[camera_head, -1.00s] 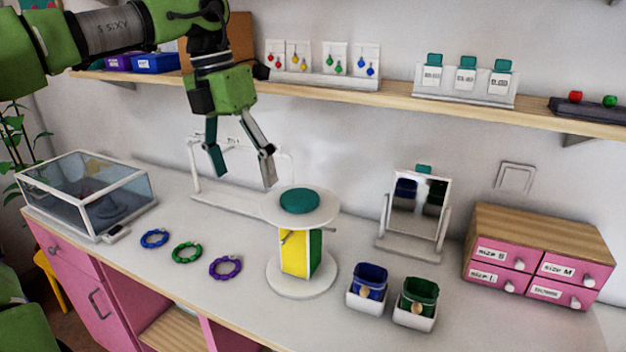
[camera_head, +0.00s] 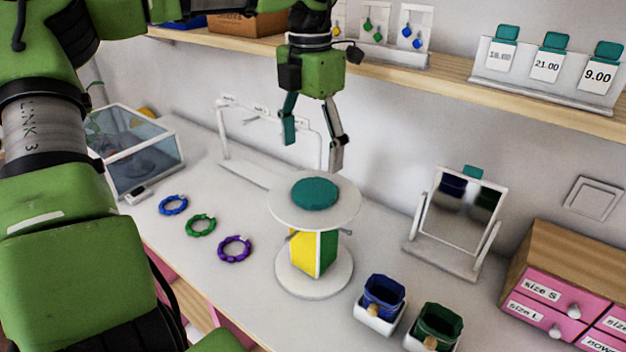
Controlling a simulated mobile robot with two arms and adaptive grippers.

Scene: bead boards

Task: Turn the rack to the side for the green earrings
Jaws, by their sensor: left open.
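The rack (camera_head: 287,212) stands upright on the counter. It has a white round top with a teal knob (camera_head: 315,193), a post with coloured sides and a white round base. A yellow side (camera_head: 303,251) and a green side (camera_head: 328,250) face me, with small pegs near the top. My left gripper (camera_head: 312,150) is open and empty, pointing down above the knob and apart from it. Green earrings (camera_head: 372,32) hang on a white card on the shelf. My right gripper is not in view.
Blue, green and purple bracelets (camera_head: 235,249) lie left of the rack. Blue and green pouches in white trays (camera_head: 379,319) stand front right. A mirror (camera_head: 456,211), a pink drawer box (camera_head: 554,293) and a glass case (camera_head: 140,152) are around. The shelf (camera_head: 450,82) runs behind.

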